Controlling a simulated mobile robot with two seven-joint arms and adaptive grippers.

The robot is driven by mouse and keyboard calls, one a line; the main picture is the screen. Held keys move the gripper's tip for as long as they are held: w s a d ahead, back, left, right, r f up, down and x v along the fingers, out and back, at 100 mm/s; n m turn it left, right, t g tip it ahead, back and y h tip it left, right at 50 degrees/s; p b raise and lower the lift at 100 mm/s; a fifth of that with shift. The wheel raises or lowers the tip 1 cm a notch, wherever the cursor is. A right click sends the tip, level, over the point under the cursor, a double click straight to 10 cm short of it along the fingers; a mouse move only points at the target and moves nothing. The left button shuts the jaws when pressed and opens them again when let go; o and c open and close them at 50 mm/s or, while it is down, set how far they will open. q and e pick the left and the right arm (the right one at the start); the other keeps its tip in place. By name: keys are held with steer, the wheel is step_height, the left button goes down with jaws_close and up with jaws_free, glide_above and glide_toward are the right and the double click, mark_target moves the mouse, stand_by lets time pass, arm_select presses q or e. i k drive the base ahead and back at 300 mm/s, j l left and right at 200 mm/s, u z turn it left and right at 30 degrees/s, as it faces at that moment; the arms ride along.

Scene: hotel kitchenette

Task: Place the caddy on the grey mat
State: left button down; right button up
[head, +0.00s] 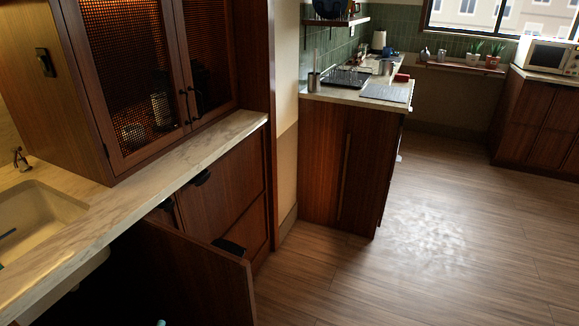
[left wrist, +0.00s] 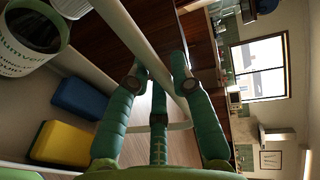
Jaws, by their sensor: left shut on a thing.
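My left gripper (left wrist: 162,82), with green fingers, is shut on the white bar handle (left wrist: 132,40) of the caddy in the left wrist view. The caddy's pale tray (left wrist: 100,118) holds a blue sponge (left wrist: 80,98), a yellow sponge (left wrist: 62,144) and a green and white labelled tub (left wrist: 32,40). The caddy is not seen in the head view. A small teal piece shows at that view's bottom edge; I cannot tell what it is. The grey mat (head: 385,93) lies flat on the far counter, with its top clear. My right gripper is not in view.
An open cabinet door (head: 195,270) juts out below the near marble counter (head: 150,185) with its sink (head: 40,215). On the far counter, a black dish rack (head: 345,78) stands left of the mat and a red item (head: 402,77) behind it. The wooden floor (head: 420,240) is clear.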

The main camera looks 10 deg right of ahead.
mark_target(381, 93)
steer(key=i+l, duration=0.1)
steer(key=l, duration=0.3)
steer(key=i+l, duration=0.1)
steer(key=l, duration=0.3)
steer(key=i+l, duration=0.1)
steer(key=l, duration=0.3)
steer(key=i+l, duration=0.1)
steer(key=l, duration=0.3)
steer(key=i+l, duration=1.65)
steer(key=l, duration=0.2)
